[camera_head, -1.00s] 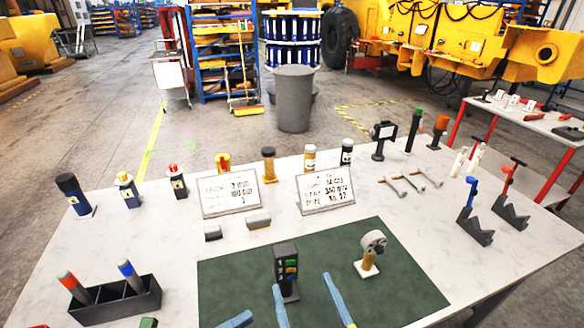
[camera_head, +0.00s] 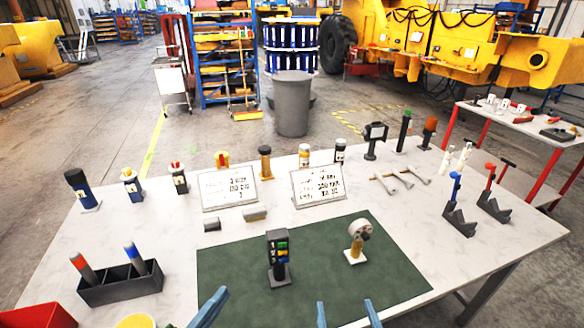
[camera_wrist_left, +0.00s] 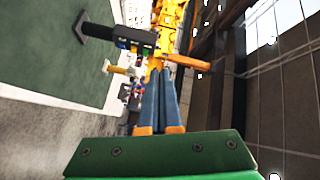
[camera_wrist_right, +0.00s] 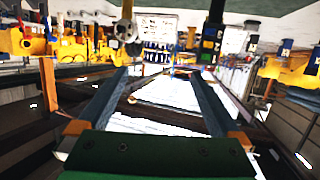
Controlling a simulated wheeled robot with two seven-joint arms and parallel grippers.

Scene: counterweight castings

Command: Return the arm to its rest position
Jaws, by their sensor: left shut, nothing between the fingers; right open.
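My left gripper (camera_head: 209,307) shows at the bottom of the head view, over the front of the green mat (camera_head: 225,270). Its two blue-grey fingers are together with nothing between them, as the left wrist view (camera_wrist_left: 158,75) shows. My right gripper (camera_head: 346,304) is to its right at the bottom edge, with its fingers apart and empty. The right wrist view (camera_wrist_right: 160,74) also shows the gap between them. In the head view, both grippers are in front of a black block with coloured buttons (camera_head: 278,255) and a grey round-headed device (camera_head: 357,240), which stand upright on the mat.
A black holder (camera_head: 120,288) with red- and blue-topped handles stands at left. A red bin (camera_head: 38,316) and a yellow round thing (camera_head: 135,321) are at the bottom left. Two signs (camera_head: 228,187) and several bottles stand toward the back. Blue and red levers (camera_head: 458,215) are at right.

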